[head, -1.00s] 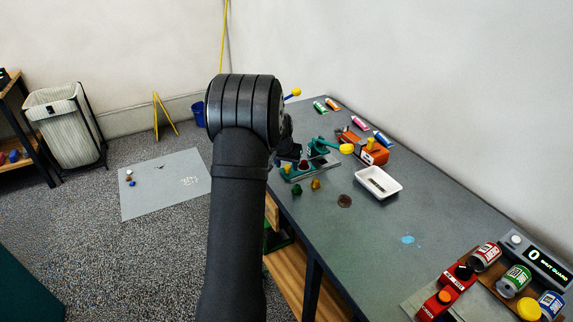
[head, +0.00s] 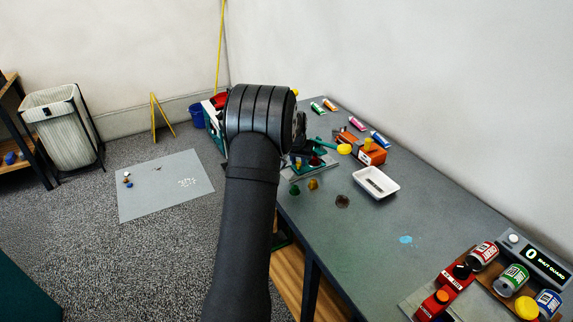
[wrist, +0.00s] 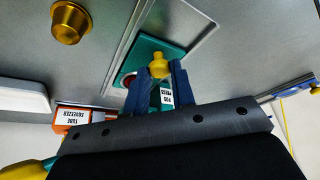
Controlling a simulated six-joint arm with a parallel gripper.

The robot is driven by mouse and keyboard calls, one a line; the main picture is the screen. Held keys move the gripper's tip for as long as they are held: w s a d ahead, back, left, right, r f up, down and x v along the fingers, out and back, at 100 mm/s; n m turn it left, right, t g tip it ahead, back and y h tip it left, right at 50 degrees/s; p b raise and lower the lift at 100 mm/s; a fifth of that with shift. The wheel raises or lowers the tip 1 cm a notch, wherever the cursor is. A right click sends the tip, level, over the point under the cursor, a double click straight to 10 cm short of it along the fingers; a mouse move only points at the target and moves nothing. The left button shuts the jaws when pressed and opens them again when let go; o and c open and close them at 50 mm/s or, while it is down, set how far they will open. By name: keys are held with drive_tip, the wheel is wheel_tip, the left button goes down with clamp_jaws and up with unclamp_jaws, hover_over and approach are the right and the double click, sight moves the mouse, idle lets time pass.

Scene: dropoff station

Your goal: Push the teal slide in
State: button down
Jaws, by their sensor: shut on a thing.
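The teal slide (wrist: 178,58) lies in a grey channel on the pod press in the wrist view, with a yellow knob (wrist: 158,65) standing on it. My gripper (wrist: 160,72) has its dark blue fingers closed on either side of this knob. A round red piece shows at the slide's left edge, partly hidden by a finger. In the head view the teal press (head: 295,171) stands at the table's left edge, a dark red pod (head: 314,160) is at it, and my arm hides much of the press. A "POD PRESS" label shows between my fingers.
A green pod (head: 295,190), a gold pod (head: 313,184) and a brown pod (head: 342,201) lie in front of the press. A white tray (head: 386,194) and an orange tube squeezer (head: 373,157) stand to its right. The table middle is mostly clear.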

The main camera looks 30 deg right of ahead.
sight(308, 164)
drive_tip(key=shift+d+r, duration=0.1)
drive_tip(key=shift+d, duration=1.55)
drive_tip(key=c, duration=1.2)
unclamp_jaws()
drive_tip(key=shift+d, duration=0.1)
drive_tip(key=v, duration=1.7)
drive_tip(key=shift+s+r, duration=0.1)
